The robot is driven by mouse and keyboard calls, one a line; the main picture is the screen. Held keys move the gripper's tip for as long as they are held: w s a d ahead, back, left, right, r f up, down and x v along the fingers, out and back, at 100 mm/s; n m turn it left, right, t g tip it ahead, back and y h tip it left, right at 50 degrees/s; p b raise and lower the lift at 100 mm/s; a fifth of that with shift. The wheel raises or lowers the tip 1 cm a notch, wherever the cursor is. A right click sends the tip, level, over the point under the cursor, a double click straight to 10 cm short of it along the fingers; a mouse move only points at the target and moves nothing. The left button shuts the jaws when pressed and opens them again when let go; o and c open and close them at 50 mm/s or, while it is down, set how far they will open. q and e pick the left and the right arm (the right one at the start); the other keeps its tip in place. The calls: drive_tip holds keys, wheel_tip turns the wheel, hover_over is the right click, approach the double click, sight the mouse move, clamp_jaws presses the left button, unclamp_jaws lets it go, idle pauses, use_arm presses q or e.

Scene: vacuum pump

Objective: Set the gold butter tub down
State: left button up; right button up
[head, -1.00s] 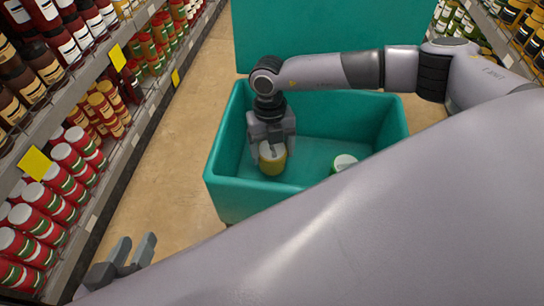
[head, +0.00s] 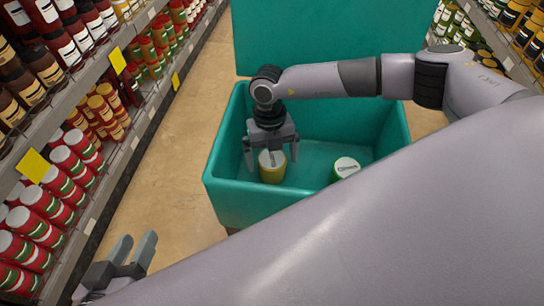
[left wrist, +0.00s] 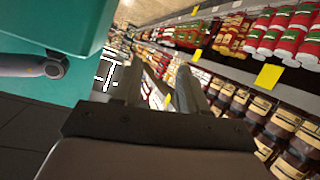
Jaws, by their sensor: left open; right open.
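The gold butter tub (head: 272,169), yellow with a pale lid, stands upright on the floor of the teal bin (head: 240,203), in its left part. My right gripper (head: 271,160) is just above and around the tub's top, its fingers spread wide and apart from its sides. My left gripper (head: 133,252) is open and empty at the lower left, outside the bin; its fingers also show in the left wrist view (left wrist: 158,88), pointing toward the shelves.
A second tub (head: 345,168) with a white and green lid stands in the bin to the right. Shelves of jars (head: 60,195) line the left side. Bare floor (head: 170,150) lies between shelf and bin.

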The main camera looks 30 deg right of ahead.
use_arm(q)
drive_tip(key=a+p, duration=0.1)
drive_tip(key=y, duration=0.1)
drive_tip(key=s+a+p, duration=0.1)
drive_tip(key=shift+a+r+y+p, duration=0.25)
drive_tip(key=shift+a+y+p, duration=0.05)
drive_tip(key=shift+a+p, duration=0.05)
use_arm(e)
wheel_tip(320, 180, up, 11)
drive_tip(key=w, duration=0.1)
drive_tip(key=shift+w+d, duration=0.25)
drive_tip(key=shift+w, duration=0.05)
use_arm(q)
drive_tip(key=shift+f, duration=0.15)
